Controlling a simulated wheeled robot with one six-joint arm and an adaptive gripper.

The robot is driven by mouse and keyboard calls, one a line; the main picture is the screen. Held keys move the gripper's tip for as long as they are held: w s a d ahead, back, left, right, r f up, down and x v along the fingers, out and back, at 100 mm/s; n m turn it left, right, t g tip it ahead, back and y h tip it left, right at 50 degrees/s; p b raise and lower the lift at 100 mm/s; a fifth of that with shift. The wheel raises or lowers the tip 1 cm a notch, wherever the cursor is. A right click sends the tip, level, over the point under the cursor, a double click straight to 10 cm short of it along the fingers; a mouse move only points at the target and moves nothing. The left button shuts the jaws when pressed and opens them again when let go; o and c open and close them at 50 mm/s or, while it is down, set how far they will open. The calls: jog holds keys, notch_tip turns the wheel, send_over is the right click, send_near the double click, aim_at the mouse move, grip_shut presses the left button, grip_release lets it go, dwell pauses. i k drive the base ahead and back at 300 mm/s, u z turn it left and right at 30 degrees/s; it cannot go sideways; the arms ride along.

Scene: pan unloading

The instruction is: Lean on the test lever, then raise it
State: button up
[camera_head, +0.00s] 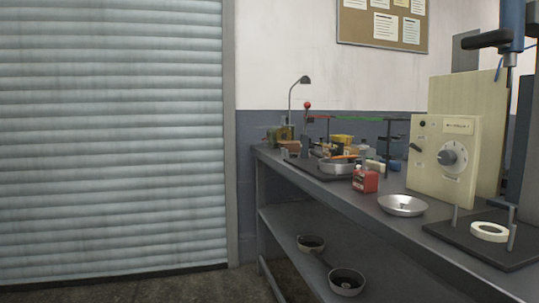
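A cream upright box (435,175) with a round dial (453,157) stands at the right on the workbench. A small dark lever (416,147) sticks out at the left of its face, tilted; labels beside it are too small to read. A thin upright with a red ball (308,105) on top stands farther back on the bench. I cannot tell for certain which of these is the test lever. My gripper is not recognisable in this view.
The grey workbench (385,204) carries a shallow metal pan (402,205), another pan (338,166), a red bottle (370,182) and a dark plate with a white ring (489,232). A shutter (110,130) fills the left; floor shows below.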

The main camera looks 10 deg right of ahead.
aim_at(308, 106)
jog(key=k, duration=1.15)
jog(key=u, duration=0.35)
jog(key=i, duration=0.7)
jog(key=u, duration=0.35)
jog(key=i, duration=1.9)
jog(key=z, duration=0.4)
jog(key=i, duration=1.4)
jog(key=z, duration=1.85)
jog(key=i, duration=0.9)
jog(key=z, duration=1.6)
jog(key=k, duration=1.2)
jog(key=u, duration=0.05)
